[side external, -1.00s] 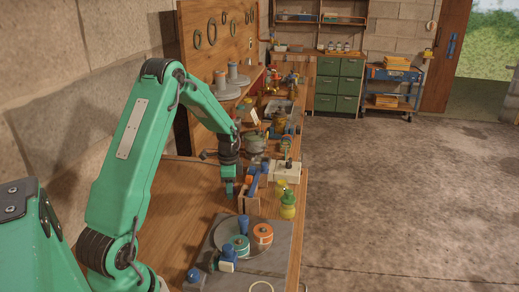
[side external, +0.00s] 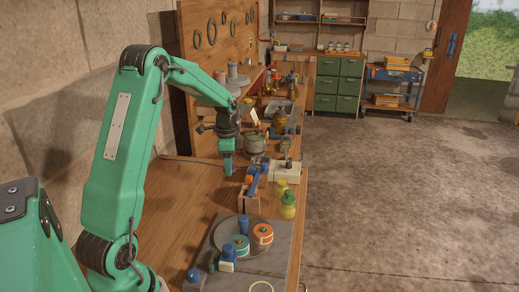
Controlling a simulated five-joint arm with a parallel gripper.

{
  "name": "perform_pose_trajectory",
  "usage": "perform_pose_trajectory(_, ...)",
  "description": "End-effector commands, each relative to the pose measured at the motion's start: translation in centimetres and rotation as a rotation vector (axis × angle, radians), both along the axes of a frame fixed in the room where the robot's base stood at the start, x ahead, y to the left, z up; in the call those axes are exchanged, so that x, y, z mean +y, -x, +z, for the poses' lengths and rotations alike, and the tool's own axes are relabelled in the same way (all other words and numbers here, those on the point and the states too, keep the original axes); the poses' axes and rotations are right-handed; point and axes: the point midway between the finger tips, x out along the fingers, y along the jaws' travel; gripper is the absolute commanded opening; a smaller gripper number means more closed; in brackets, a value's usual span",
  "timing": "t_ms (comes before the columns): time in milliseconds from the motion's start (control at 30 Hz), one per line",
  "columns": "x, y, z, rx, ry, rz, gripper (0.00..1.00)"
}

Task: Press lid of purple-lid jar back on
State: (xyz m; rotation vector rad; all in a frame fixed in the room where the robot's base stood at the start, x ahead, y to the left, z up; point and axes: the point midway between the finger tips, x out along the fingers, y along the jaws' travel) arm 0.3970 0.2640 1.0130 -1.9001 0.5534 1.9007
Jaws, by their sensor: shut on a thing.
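My gripper (side external: 228,169) points down above the wooden bench, behind a small wooden holder with blue and orange items. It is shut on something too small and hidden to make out. I cannot pick out a jar with a purple lid for certain in this view. A yellow-green jar (side external: 287,206) stands near the bench's right edge, in front and to the right of my gripper and apart from it.
A round grey tray (side external: 227,229) in front carries a teal tin (side external: 238,245) and an orange-topped tin (side external: 263,234). The wooden holder (side external: 246,204) stands close to my gripper. Bench space (side external: 190,205) to the left is clear. The bench behind is crowded.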

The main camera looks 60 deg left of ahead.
Motion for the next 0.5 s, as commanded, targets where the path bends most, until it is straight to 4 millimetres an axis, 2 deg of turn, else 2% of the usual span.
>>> perform_pose_trajectory(500,-0.15,-0.53,0.09,-0.002,-0.001,-0.001,0.16)
